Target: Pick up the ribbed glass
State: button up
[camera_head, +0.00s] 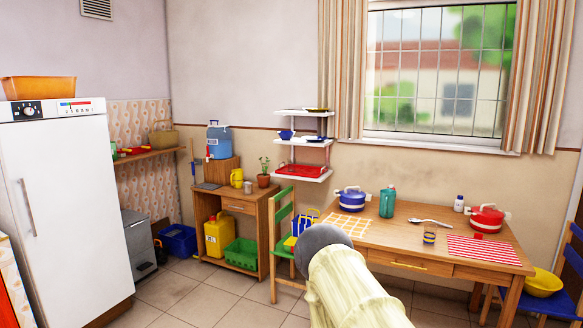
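A small glass (429,233) stands upright on the wooden table, left of the red striped cloth. It looks clear with bluish and brownish tints. It is the likeliest ribbed glass, but ribs are too small to make out. Part of my arm, cream with a dark grey rounded end, rises in the lower middle and covers the table's front left part. My gripper's fingers do not show, so I cannot tell whether they are open or shut.
On the table (381,240) are a blue pot (352,200), teal pitcher (388,203), spoon (430,221), white bottle (458,204), red pot (486,219) and striped cloth (483,248). A green chair (282,240) stands left, a blue chair (570,270) right. Floor is open at left.

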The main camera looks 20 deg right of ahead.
aim_at(290, 162)
jog(key=u, duration=0.15)
jog(key=i, duration=0.55)
jog(key=u, duration=0.45)
jog(key=i, duration=1.85)
jog(key=u, duration=0.15)
jog(key=i, duration=1.8)
jog(key=z, duration=0.85)
jog(key=i, duration=1.8)
jog(key=z, duration=0.95)
